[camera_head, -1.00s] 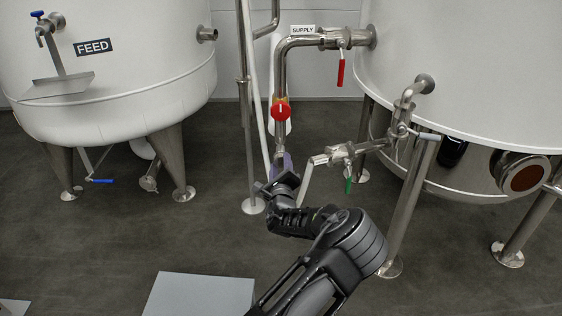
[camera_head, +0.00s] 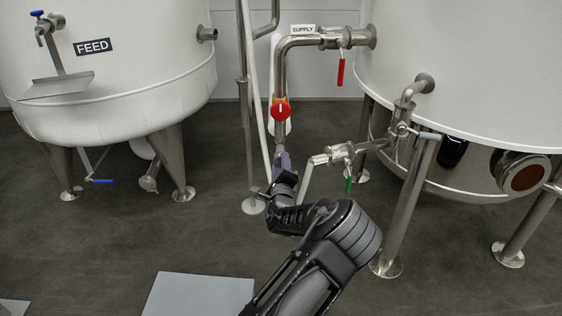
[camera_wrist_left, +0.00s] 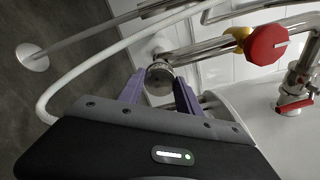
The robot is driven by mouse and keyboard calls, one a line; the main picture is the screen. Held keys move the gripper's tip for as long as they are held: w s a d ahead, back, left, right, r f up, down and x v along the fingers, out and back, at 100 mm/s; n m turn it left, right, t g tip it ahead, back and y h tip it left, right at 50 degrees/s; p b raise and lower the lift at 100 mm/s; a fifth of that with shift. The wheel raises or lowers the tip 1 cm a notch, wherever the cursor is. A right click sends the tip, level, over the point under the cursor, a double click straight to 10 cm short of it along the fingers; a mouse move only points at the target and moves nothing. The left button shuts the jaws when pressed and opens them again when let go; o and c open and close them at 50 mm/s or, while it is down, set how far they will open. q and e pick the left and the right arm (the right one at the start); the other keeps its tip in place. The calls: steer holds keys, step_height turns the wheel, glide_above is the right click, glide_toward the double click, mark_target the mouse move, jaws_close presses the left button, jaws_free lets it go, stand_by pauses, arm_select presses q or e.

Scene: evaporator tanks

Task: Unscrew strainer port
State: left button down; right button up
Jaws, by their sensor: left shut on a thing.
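The strainer port (camera_wrist_left: 160,77) is a round metal cap with a knurled rim on the lower end of the supply pipe's branch. My left gripper (camera_wrist_left: 160,95) has its two purple fingers on either side of the cap and is shut on it. In the head view my left gripper (camera_head: 283,164) is at the bottom of the vertical pipe below the red knob (camera_head: 281,110), and it hides the cap. My right gripper is not in view.
A white hose (camera_wrist_left: 75,90) runs close to my left gripper. A green-handled valve (camera_head: 348,184) and pipe stand just right of it, and a thin metal post (camera_head: 246,130) stands to its left. The feed tank (camera_head: 110,110) is farther left, with open floor between.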

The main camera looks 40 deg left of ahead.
arm_select(q)
steer(key=shift+s+n, duration=0.1)
steer(key=shift+n, duration=1.1)
steer(key=shift+a, duration=0.1)
steer(key=n, duration=0.2)
steer(key=n+b, duration=0.1)
steer(key=shift+f+n, duration=0.2)
steer(key=shift+n, duration=0.2)
steer(key=shift+r+n, duration=0.1)
steer(key=shift+n, duration=0.6)
steer(key=shift+b, duration=0.3)
steer(key=n+b, duration=0.1)
steer(key=n, duration=0.2)
steer(key=shift+n+b, duration=0.4)
steer(key=shift+n, duration=0.7)
